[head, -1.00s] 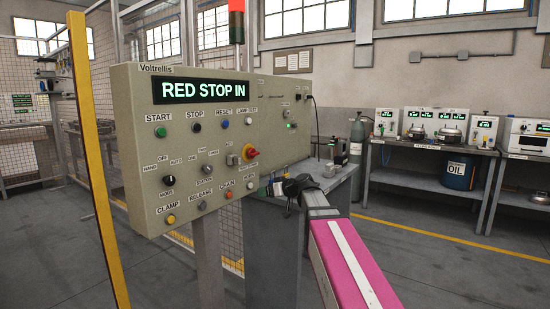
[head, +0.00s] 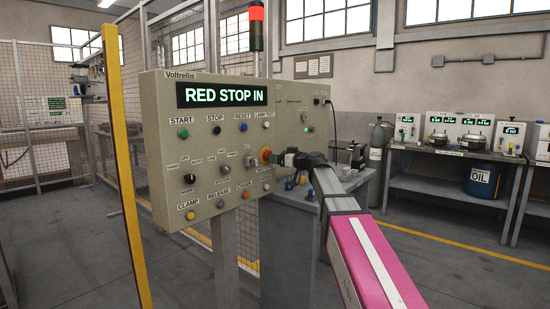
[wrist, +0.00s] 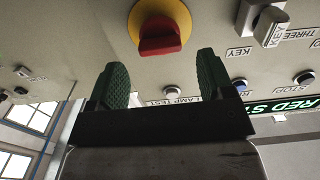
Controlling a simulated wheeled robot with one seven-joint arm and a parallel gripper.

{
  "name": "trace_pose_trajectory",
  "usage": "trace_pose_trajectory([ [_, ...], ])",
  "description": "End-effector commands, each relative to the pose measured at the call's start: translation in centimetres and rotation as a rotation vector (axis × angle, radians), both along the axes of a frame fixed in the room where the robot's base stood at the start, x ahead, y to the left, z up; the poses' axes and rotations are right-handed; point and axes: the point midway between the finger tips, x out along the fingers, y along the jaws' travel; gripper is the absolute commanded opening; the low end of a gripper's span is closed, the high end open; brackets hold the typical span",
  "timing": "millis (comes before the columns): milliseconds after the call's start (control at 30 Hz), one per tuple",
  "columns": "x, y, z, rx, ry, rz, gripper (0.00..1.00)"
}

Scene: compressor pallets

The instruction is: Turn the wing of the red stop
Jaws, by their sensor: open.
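The red stop (head: 265,155) is a red knob with a wing on a yellow disc, on the right part of the beige panel (head: 160,140). In the wrist view, which is upside down, the red stop (wrist: 160,35) shows its wing close up at top centre. My gripper (head: 279,157) is beside the stop at about its height in the head view. In the wrist view my gripper (wrist: 160,63) has its two green fingers wide apart and empty, with the wing just beyond the gap between the tips. I see no contact. The panel display (head: 222,95) reads "RED STOP IN".
A grey key switch (wrist: 263,22) is close to the stop. Other buttons and the mode selector (head: 189,179) cover the panel. A yellow post (head: 125,170) stands left of it. A grey bench (head: 290,235) stands behind my arm.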

Motion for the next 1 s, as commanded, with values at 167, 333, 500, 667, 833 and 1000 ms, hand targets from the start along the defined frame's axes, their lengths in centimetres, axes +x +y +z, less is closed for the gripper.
trace_pose_trajectory([
  [167, 1.4, 1.7, 0.0, 0.000, 0.000, 0.002, 0.74],
  [333, 1.7, 2.2, 0.0, 0.000, 0.000, 0.000, 0.74],
  [500, 1.7, 2.2, 0.0, 0.000, 0.000, 0.000, 0.74],
  [667, 1.7, 2.2, 0.0, 0.000, 0.000, 0.000, 0.48],
  [833, 1.7, 2.2, 0.0, 0.001, 0.001, 0.001, 0.25],
  [1000, 1.7, 2.2, 0.0, 0.009, 0.012, 0.001, 0.25],
])
